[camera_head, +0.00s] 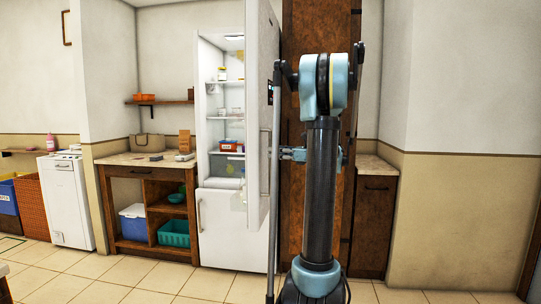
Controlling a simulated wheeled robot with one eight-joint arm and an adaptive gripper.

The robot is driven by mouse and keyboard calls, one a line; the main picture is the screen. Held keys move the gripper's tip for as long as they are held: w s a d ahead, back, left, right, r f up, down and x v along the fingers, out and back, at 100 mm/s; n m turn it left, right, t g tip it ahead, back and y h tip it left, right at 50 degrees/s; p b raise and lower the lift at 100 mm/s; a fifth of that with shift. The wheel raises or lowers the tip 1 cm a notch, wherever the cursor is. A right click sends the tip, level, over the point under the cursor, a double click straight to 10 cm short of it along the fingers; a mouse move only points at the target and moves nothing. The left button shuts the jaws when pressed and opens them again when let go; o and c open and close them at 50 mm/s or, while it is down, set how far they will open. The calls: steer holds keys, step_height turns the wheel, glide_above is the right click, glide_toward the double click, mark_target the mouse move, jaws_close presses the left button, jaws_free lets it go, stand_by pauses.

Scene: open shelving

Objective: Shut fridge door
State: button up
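The white fridge (203,160) stands left of the middle, with its tall upper compartment open. Its upper door (259,100) is swung well out toward me on the right side of the fridge. Inside, several shelves hold small food items and containers. The lower door (225,240) looks shut. My arm stands upright just right of the open door, in front of a dark brown panel.
A wooden counter (120,172) with a bag on top and bins on its shelves stands left of the fridge. A white appliance (65,205) is farther left. A low brown cabinet (376,220) and bare wall are at right. Tiled floor in front is mostly clear.

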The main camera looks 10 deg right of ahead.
steer(key=shift+x, duration=1.4)
